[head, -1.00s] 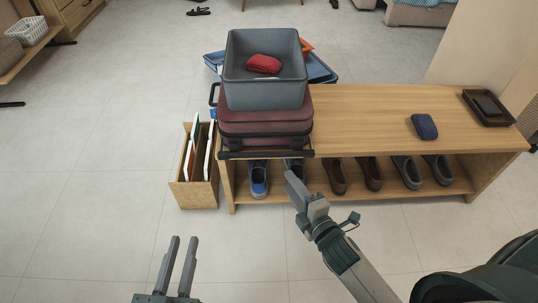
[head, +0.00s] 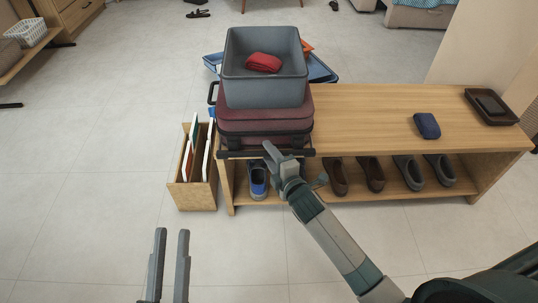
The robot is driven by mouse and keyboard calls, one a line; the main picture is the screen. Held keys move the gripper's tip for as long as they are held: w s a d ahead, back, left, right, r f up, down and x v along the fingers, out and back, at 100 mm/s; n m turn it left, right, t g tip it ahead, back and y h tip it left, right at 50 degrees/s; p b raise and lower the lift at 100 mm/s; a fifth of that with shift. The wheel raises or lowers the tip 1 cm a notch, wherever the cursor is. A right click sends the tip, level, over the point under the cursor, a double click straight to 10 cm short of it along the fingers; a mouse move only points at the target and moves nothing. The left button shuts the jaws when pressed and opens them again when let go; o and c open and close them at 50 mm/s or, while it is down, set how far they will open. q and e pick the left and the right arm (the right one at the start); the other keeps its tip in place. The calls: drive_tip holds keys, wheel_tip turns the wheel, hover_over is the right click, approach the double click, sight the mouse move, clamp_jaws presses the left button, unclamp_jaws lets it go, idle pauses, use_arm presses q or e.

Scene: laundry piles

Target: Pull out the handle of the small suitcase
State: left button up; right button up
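The small dark red suitcase (head: 233,125) lies flat on the left end of the wooden bench, under a grey bin. Its dark handle bar (head: 237,154) runs along the front, near the bench edge. My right gripper (head: 270,150) is at the right half of this bar, its fingers seen nearly edge-on. I cannot tell whether they touch the bar or how far apart they are. My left gripper (head: 171,236) is low on the left over the floor, its two fingers apart with nothing between them.
The grey bin (head: 262,93) holds a red folded cloth (head: 263,62). The bench (head: 365,115) carries a blue pouch (head: 427,126) and a dark tray (head: 490,108); several shoes stand below. A wooden box (head: 196,196) with upright panels stands at its left. The floor in front is clear.

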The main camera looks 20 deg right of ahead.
use_arm(q)
drive_tip(key=shift+s+r, duration=0.15)
drive_tip(key=shift+r, duration=0.05)
use_arm(e)
drive_tip(key=shift+w, duration=0.3)
drive_tip(key=shift+c, duration=0.4)
clamp_jaws()
use_arm(q)
drive_tip(key=shift+f, duration=0.1)
use_arm(e)
drive_tip(key=shift+s+a, duration=0.1)
drive_tip(key=shift+s, duration=0.1)
